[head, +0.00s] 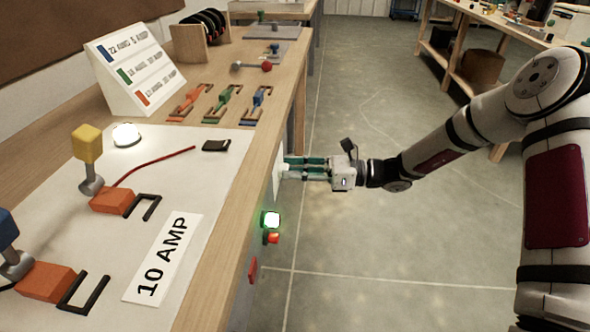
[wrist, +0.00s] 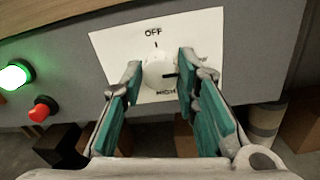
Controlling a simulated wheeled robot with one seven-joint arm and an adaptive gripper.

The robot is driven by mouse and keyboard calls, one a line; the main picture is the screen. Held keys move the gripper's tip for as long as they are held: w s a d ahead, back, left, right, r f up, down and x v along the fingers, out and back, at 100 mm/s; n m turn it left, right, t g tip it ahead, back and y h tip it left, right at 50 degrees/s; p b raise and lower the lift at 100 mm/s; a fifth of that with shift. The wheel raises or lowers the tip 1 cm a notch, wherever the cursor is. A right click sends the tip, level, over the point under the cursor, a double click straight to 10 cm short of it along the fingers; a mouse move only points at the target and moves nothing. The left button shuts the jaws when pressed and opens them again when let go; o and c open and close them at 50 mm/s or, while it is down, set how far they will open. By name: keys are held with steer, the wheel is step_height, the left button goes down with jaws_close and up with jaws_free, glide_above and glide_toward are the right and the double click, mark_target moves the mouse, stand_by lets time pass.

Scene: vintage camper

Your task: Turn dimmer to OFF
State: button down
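The dimmer is a round white knob (wrist: 153,76) on a white plate (wrist: 113,42) on the grey front panel of the workbench. The plate reads OFF at the top and HIGH at the bottom; a label at the right is mostly hidden by a finger. A dark mark on the knob points right, towards that label. My gripper (wrist: 158,80) is open, with one teal finger on each side of the knob. The left finger seems apart from it; I cannot tell whether the right one touches.
A lit green button (wrist: 14,76) and a red knob (wrist: 41,109) sit on the panel left of the plate. The bench top (head: 215,210) overhangs the panel above my gripper. The floor (head: 390,250) beside the bench is clear.

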steer(key=shift+n, duration=0.3)
steer(key=shift+s+n+t+h+p, duration=0.15)
steer(key=shift+n+p, duration=0.6)
steer(key=shift+n, duration=2)
steer(key=shift+n+t+h+p, duration=0.15)
steer(key=shift+n+p, duration=0.6)
steer(key=shift+n, duration=2.05)
steer(key=shift+s+n+t+p, duration=0.15)
steer(key=shift+n+p, duration=0.6)
steer(key=shift+n, duration=2)
steer(key=c, duration=1.2)
jaws_free()
steer(key=shift+c, duration=0.2)
steer(key=d, duration=1.2)
steer(key=shift+s+r, duration=0.15)
steer(key=shift+r, duration=0.15)
